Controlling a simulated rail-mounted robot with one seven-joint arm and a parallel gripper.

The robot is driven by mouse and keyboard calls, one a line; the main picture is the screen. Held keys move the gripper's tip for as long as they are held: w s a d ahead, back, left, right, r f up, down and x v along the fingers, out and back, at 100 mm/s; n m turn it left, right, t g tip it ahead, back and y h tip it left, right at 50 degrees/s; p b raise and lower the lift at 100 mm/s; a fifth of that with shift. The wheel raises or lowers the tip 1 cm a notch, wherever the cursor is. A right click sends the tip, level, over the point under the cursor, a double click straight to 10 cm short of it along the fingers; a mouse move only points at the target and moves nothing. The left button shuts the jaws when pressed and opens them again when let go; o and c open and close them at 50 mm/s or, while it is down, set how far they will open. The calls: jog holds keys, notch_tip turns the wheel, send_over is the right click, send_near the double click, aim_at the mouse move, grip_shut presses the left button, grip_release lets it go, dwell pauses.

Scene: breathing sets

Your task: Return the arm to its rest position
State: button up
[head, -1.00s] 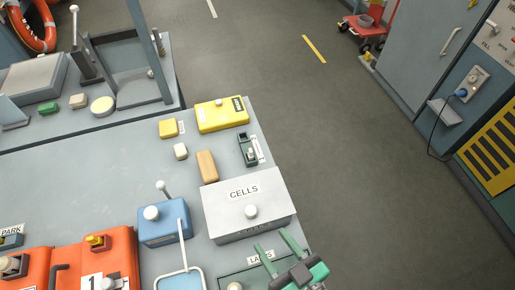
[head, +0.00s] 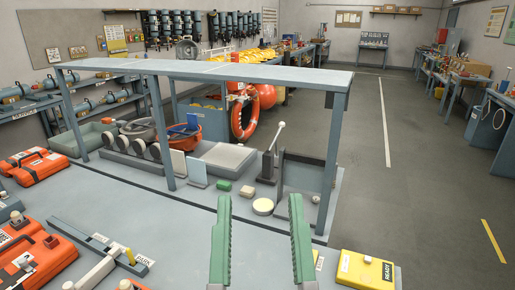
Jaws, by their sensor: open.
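My gripper (head: 262,248) is in the head view at the lower middle. Its two green fingers point up and stand well apart, with nothing between them. It appears above the grey workbench (head: 150,215); how high it is I cannot tell. The rest of my arm is out of view below.
A grey frame (head: 215,72) with a flat top stands across the bench beyond my gripper. A yellow case (head: 365,270) marked READY lies to the right of my gripper. Orange cases (head: 35,168) stand at the left. Open floor (head: 400,200) lies to the right.

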notch_tip(320, 180, up, 37)
jog(key=s+p, duration=0.1)
jog(key=p, duration=3.3)
jog(key=shift+a+r+t, duration=0.2)
jog(key=shift+a+t, duration=0.2)
jog(key=shift+a, duration=0.05)
jog(key=shift+s, duration=0.1)
